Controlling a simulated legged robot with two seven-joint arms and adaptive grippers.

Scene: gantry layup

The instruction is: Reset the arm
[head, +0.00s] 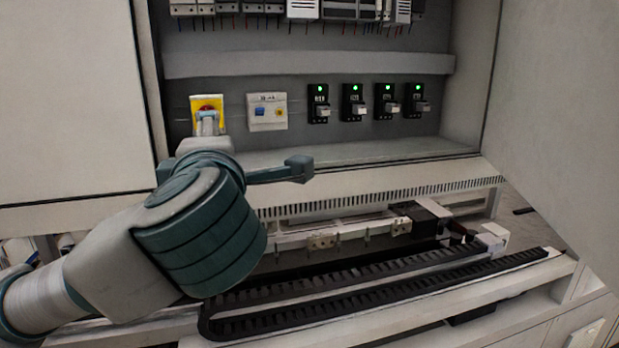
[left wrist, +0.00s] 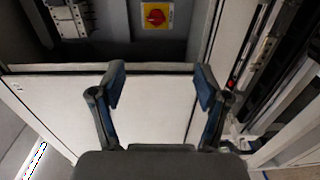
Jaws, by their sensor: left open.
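My left arm comes in from the left in the head view, its wrist in front of the cabinet. One dark finger of my left gripper (head: 298,168) sticks out to the right below the switches. In the left wrist view both fingers of the left gripper (left wrist: 160,85) are spread wide with nothing between them. A red rotary switch (left wrist: 155,17) on a yellow plate is beyond the fingertips, apart from them. In the head view the yellow plate (head: 207,101) shows at the left of the panel, its lower part covered by a grey part in front. My right gripper is not in view.
A white breaker box (head: 267,111) and several black switches with green lights (head: 355,102) line the panel. Below lie a linear rail (head: 340,232) and a black cable chain (head: 370,290). Cabinet doors (head: 70,100) stand at both sides.

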